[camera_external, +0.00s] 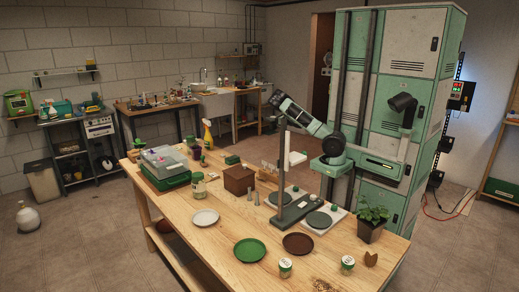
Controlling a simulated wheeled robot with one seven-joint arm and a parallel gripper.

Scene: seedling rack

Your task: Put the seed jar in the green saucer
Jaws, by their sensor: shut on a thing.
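The green saucer (249,250) lies flat near the table's front edge, left of a brown saucer, and looks empty. A jar with a green lid (198,186) stands upright on the table at the left, by the green case. Two small labelled jars stand near the front edge, one (285,268) just right of and in front of the green saucer, the other (347,265) farther right. I cannot tell which jar is the seed jar. My arm rises over the back of the table. I cannot make out my gripper's fingers or anything held in them.
A white saucer (204,217) and the brown saucer (298,243) flank the green one. A dark stand (295,209), scales and a brown box (238,180) stand behind. A potted plant (371,222) is at the right. Bare wood (215,245) lies left of the green saucer.

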